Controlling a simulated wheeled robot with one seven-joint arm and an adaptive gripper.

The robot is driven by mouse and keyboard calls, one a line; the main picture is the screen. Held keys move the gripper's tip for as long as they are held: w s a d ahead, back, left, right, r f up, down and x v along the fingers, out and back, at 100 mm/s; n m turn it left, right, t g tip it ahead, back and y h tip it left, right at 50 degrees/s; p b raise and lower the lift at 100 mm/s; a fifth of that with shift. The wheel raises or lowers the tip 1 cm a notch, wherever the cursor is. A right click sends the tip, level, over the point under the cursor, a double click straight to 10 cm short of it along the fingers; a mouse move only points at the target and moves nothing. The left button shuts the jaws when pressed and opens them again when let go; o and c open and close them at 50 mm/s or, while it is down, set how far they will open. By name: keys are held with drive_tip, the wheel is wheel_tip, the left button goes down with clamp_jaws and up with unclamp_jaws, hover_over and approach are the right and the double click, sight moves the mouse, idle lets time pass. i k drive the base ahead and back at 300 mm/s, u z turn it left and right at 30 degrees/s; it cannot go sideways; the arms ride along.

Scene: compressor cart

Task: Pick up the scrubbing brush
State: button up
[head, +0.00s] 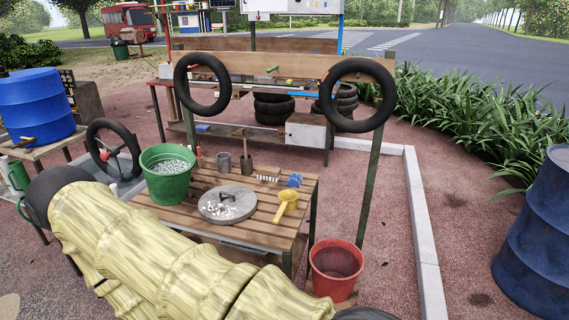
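The scrubbing brush (268,174) appears to be the small tan block with pale bristles near the back of the slatted wooden table (225,232). It lies behind the round grey lid and left of a small blue object. Nothing is on top of it. My gripper is not in view. A thick, yellow-sleeved part, which seems to be my arm, fills the lower left and hides the table's front left part.
A red bucket (336,267) stands right of the table. Tyres hang behind. A blue barrel (540,240) stands far right.

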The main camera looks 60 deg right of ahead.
sight(264, 172)
drive_tip(key=z, duration=1.2)
